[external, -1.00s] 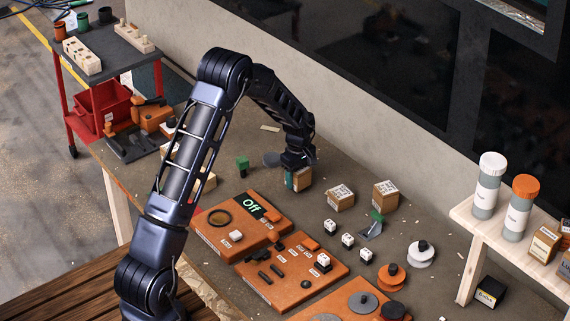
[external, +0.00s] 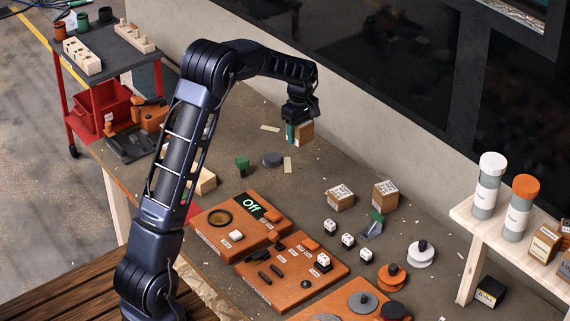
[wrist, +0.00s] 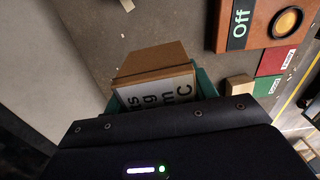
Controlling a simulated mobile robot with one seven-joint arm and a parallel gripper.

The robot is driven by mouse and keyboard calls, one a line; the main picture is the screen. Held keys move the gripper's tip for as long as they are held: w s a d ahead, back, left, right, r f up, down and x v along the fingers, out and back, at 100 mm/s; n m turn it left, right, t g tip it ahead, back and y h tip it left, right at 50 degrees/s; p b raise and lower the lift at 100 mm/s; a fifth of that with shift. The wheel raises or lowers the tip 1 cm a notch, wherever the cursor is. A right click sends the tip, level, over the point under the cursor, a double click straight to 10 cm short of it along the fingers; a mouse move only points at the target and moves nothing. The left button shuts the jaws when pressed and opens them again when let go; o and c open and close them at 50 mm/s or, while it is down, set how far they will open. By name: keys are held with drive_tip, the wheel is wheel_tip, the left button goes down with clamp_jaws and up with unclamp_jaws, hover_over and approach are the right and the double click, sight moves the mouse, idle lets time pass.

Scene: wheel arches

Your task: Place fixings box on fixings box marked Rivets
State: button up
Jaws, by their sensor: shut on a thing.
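My gripper (external: 298,130) is shut on a brown cardboard fixings box (external: 306,134) and holds it in the air above the back of the bench. In the wrist view the held box (wrist: 150,62) sits between teal fingers, its white label partly hidden, with only a few letters showing. Two more cardboard boxes with white labels stand on the bench to the right of and below the gripper in the external view: a left one (external: 340,201) and a right one (external: 385,197). Their labels are too small to read, so I cannot tell which is marked Rivets.
Orange panels (external: 240,228) fill the bench front. White switch blocks (external: 348,240), a green-and-grey part (external: 373,226) and spools (external: 420,253) lie near the two boxes. A grey disc (external: 272,159) lies on the bench. A raised shelf (external: 475,225) with canisters and boxes stands right.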

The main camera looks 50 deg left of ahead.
wheel_tip(320, 180, up, 5)
hover_over(341, 192)
drive_tip(key=shift+m, duration=0.4)
wheel_tip(341, 192, down, 20)
drive_tip(key=shift+w+r, duration=0.15)
drive_tip(key=shift+r, duration=0.1)
drive_tip(key=shift+f, duration=0.1)
drive_tip(key=o, duration=1.5)
drive_tip(key=shift+f, duration=0.1)
drive_tip(key=shift+o, duration=0.2)
